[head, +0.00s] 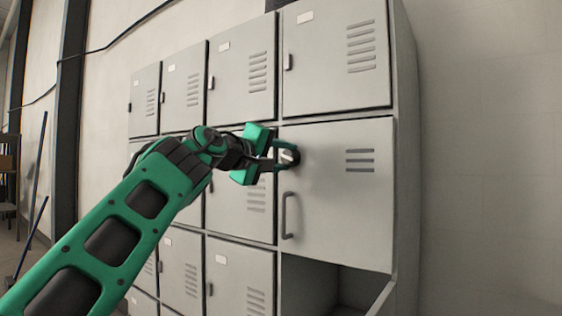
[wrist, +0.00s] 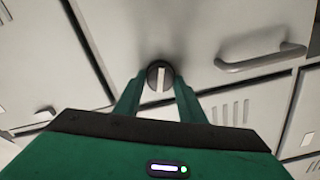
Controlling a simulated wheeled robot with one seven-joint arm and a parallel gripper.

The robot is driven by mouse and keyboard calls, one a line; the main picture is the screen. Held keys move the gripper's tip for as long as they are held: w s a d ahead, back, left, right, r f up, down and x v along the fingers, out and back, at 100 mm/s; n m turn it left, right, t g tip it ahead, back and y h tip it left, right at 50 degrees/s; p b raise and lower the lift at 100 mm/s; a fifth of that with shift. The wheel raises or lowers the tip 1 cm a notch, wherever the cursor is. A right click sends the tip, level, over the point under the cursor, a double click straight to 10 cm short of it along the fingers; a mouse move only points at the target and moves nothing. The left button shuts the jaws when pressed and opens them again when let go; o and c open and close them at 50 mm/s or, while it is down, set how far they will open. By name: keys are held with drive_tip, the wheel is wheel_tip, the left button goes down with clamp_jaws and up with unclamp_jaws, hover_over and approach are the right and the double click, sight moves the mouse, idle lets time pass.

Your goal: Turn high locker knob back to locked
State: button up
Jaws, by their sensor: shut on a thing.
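The locker knob (wrist: 160,74) is a round dark knob with a pale bar across it, on a grey locker door (head: 335,210). In the wrist view the pale bar runs roughly up and down the picture. My gripper (head: 290,156) is at the knob, with its green fingers on either side, shut on it. In the head view my fingers partly hide the knob. The same fingers show in the wrist view (wrist: 158,98), reaching to the knob's two sides.
A bar handle (head: 288,216) sits below the knob on the same door; it also shows in the wrist view (wrist: 262,58). Below, an open compartment (head: 320,288) has its door swung out at lower right. Other closed locker doors (head: 240,80) surround it. A bare wall lies right.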

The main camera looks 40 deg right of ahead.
drive_tip(key=n, duration=0.3)
drive_tip(key=shift+w+a+f+n, duration=0.2)
drive_tip(key=shift+w+n, duration=0.05)
drive_tip(key=shift+n, duration=0.65)
drive_tip(key=shift+s+d+f, duration=0.1)
drive_tip(key=shift+d, duration=0.05)
drive_tip(key=o, duration=1)
drive_tip(key=shift+s+a, duration=0.1)
drive_tip(key=shift+a, duration=0.1)
drive_tip(key=v, duration=1)
drive_tip(key=shift+a, duration=0.2)
